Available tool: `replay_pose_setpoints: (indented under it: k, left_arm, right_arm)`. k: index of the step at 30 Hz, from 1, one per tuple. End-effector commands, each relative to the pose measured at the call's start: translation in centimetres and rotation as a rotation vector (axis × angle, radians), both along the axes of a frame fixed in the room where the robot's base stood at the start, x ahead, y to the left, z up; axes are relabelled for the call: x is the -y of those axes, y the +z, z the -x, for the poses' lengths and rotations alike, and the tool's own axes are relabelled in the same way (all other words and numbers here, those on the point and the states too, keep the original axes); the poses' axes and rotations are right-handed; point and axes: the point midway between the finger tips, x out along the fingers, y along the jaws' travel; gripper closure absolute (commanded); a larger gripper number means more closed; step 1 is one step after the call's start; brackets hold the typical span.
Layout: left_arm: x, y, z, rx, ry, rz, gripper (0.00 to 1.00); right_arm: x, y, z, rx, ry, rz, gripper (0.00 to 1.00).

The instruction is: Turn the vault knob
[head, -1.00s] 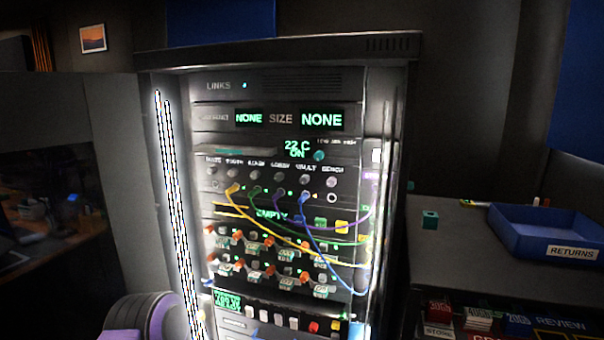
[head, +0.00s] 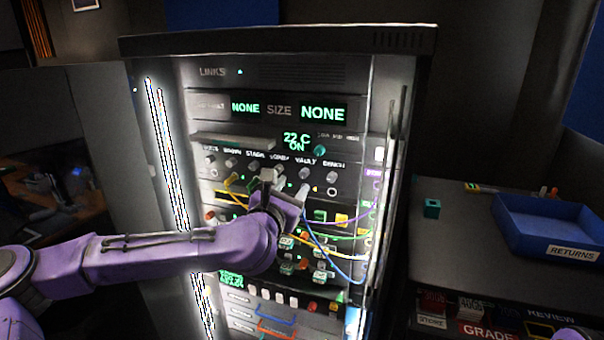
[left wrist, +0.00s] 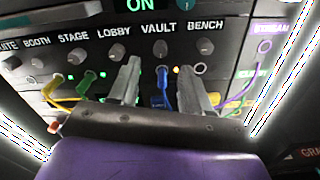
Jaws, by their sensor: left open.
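The vault knob (left wrist: 160,48) is a small dark knob under the VAULT label in the left wrist view. In the head view the vault knob (head: 304,174) is in the row of knobs on the lit rack. My left gripper (head: 286,184) is open in front of the panel, just below the knob row. In the left wrist view its fingers (left wrist: 162,66) stand apart, with the vault knob showing beyond and between the tips. I see no contact with it. The lobby knob (left wrist: 117,51) and bench knob (left wrist: 205,46) are on either side.
A blue cable (left wrist: 162,90) is plugged in below the vault knob, between my fingers in the picture. Yellow, green and purple cables hang nearby on the rack (head: 270,77). A blue returns tray (head: 573,252) stands on the right counter (head: 470,265).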

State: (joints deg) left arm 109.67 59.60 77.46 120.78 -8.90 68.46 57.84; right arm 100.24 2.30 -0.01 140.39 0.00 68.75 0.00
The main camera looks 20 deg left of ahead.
Motion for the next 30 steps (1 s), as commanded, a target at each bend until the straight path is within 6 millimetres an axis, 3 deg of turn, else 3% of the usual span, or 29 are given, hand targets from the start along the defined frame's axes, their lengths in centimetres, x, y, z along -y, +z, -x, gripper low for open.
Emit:
replay_pose_setpoints:
  k: [3,9,19,23,24,30]
  left_arm:
    - [0.2,0.4,-2.8,-0.005,0.0,-0.002,0.52]
    - [0.4,0.2,-5.8,-0.004,-0.002,-0.002,0.52]
    - [0.5,-0.1,-6.4,-0.002,-0.005,-0.003,0.52]
    - [0.5,-0.1,-6.4,-0.002,-0.005,-0.003,0.94]
    - [0.5,-0.1,-6.4,-0.002,-0.005,-0.003,1.0]
    - [0.4,-0.1,-6.4,-0.002,-0.004,-0.008,1.0]
  right_arm:
    - [0.0,1.7,0.0,0.0,0.0,0.0,0.52]
    - [0.0,2.8,0.0,0.001,0.0,0.0,0.52]
    - [0.0,2.8,0.0,0.001,0.0,0.0,0.52]
    - [0.0,2.8,0.0,0.001,0.0,0.0,0.52]
    - [0.0,2.8,0.0,0.001,0.0,0.0,0.52]
    - [0.0,2.7,0.0,0.001,0.0,0.001,0.52]
